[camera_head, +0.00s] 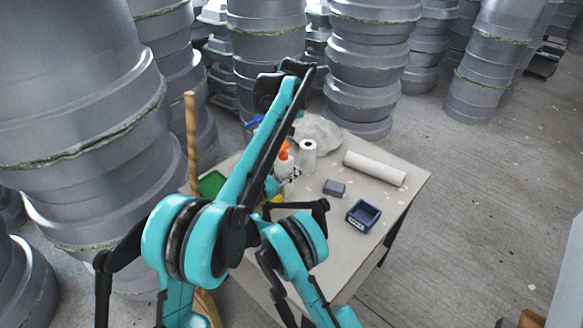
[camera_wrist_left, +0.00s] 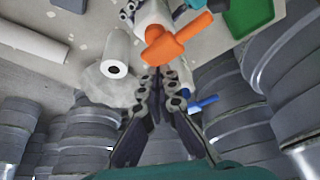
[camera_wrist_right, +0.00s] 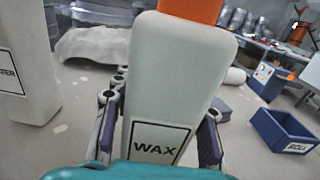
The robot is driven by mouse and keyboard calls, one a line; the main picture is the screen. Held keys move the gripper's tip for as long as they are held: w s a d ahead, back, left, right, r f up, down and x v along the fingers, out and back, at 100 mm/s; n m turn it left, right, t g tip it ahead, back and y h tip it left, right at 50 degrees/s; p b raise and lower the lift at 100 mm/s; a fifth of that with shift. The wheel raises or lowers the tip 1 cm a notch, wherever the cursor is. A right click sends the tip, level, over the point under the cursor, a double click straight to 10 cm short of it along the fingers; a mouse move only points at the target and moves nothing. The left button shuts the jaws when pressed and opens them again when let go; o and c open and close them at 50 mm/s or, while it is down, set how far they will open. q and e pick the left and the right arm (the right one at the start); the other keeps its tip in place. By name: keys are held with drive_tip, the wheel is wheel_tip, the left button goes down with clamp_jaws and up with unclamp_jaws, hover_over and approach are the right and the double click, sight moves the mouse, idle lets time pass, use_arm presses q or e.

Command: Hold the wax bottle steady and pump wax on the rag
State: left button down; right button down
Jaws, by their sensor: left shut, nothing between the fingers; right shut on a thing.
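The white wax bottle (camera_head: 286,170) with an orange pump top (camera_head: 284,148) stands on the table, partly hidden by my arm. Its WAX label shows in the right wrist view (camera_wrist_right: 158,140). My right gripper (camera_wrist_right: 165,100) has its fingers on both sides of the bottle and is shut on it. My left gripper (camera_wrist_left: 160,85) is shut and empty, with its fingertips near the orange pump top (camera_wrist_left: 175,42) in the left wrist view; contact cannot be told. A pale crumpled cloth (camera_head: 318,132) lies at the table's back; I cannot tell whether it is the rag.
The table (camera_head: 385,215) also holds a white roll (camera_head: 308,155), a long pale roll (camera_head: 375,168), a grey block (camera_head: 334,187), a blue bin (camera_head: 363,214) and a green tray (camera_head: 211,183). Another white bottle (camera_wrist_right: 22,70) stands left of the wax. Mould stacks (camera_head: 366,65) surround the table's back.

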sight(284, 144)
use_arm(q)
drive_tip(key=shift+f, duration=0.15)
idle(0.4)
drive_tip(key=shift+f, duration=1.65)
drive_tip(key=shift+r, duration=1.8)
wheel_tip(284, 144, up, 6)
